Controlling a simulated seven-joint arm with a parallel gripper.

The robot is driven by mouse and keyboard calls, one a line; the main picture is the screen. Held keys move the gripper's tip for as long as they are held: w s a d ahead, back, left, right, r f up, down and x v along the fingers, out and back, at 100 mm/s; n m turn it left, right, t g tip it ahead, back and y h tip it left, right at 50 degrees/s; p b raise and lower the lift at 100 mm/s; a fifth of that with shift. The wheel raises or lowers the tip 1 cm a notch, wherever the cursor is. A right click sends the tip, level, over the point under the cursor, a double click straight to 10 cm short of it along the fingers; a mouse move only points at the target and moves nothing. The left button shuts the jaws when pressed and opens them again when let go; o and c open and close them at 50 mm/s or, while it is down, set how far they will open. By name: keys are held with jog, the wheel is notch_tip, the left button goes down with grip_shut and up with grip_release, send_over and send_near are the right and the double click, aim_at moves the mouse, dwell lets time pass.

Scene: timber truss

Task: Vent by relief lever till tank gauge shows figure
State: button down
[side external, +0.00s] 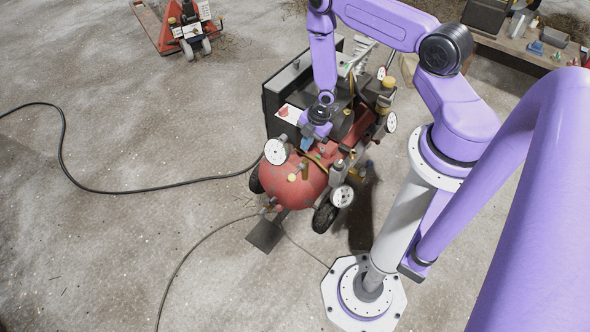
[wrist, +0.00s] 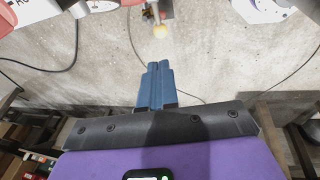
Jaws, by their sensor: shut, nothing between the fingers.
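A red compressor tank (side external: 292,188) stands on wheels in the middle of the side view. A white round gauge (side external: 276,151) sits at its left, and another gauge (side external: 342,195) at its lower right; their readings are too small to make out. My gripper (side external: 306,144) points down just above the tank, its blue fingers shut and empty. I cannot tell which fitting is the relief lever.
More gauges (side external: 391,122) and brass fittings crowd the compressor's right side. A black hose (side external: 62,140) runs across the concrete floor to the left. A red pallet jack (side external: 180,27) stands at the back left, and a bench (side external: 530,45) with small parts at the back right.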

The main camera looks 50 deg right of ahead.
aim_at(292, 177)
jog(key=x, duration=1.4)
dwell(0.4)
jog(key=shift+a+f, duration=0.3)
jog(key=shift+f, duration=0.25)
jog(key=shift+a+f, duration=0.3)
jog(key=shift+f, duration=0.2)
dwell(5.2)
